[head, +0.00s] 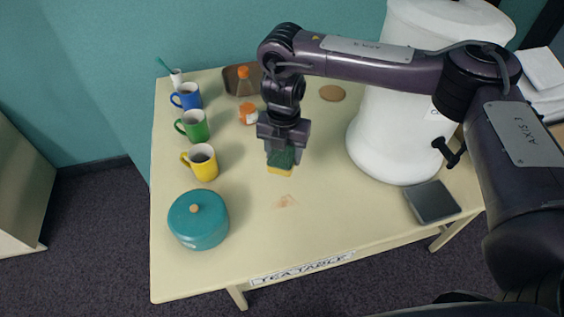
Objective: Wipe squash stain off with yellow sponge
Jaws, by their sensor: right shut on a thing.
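My right gripper (283,148) reaches down over the middle of the table and is shut on the yellow sponge (280,170). The sponge has a dark green top layer and a yellow underside. It is at or just above the table surface; I cannot tell if it touches. The squash stain (286,201) is a faint orange-pink smear on the pale table, a little in front of the sponge and apart from it in the picture. My left gripper is not in view.
On the pale table (330,220), blue (187,97), green (193,127) and yellow (201,163) mugs line the left side, with a teal lidded pot (199,222) in front. A white urn (380,130) and grey tray (432,202) stand right. An orange-capped bottle (244,82) and jar (248,114) stand behind.

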